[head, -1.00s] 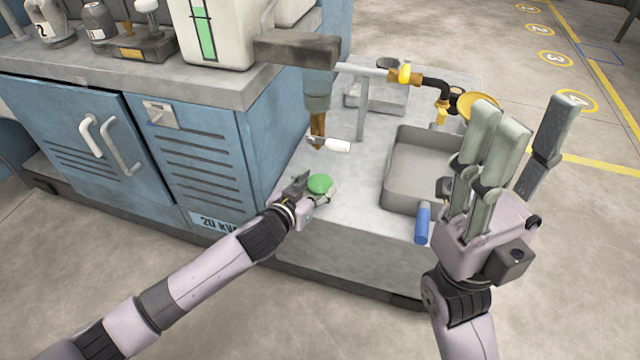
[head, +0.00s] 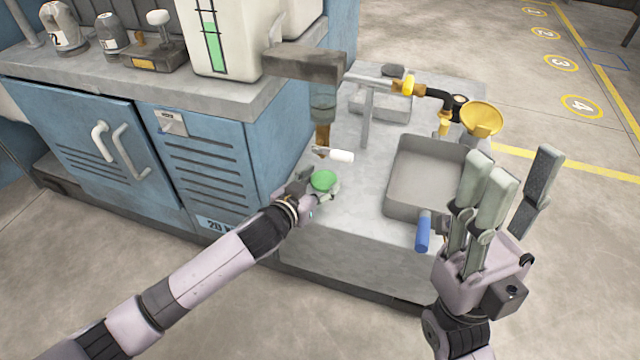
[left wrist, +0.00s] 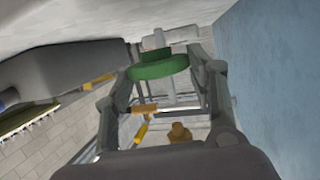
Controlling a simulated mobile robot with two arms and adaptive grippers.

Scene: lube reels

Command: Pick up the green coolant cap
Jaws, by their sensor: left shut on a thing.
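The green coolant cap (head: 324,180) is a round green disc at the end of my left arm, over the near left part of the grey platform. My left gripper (head: 314,190) is shut on it. In the left wrist view the cap (left wrist: 160,67) sits between the two fingertips. I cannot tell whether the cap touches the platform below. My right gripper (head: 505,200) is raised at the right with its fingers spread apart, and nothing shows between them.
A yellow funnel (head: 481,118) is at the back right. The blue cabinet (head: 275,150) stands close on the left.

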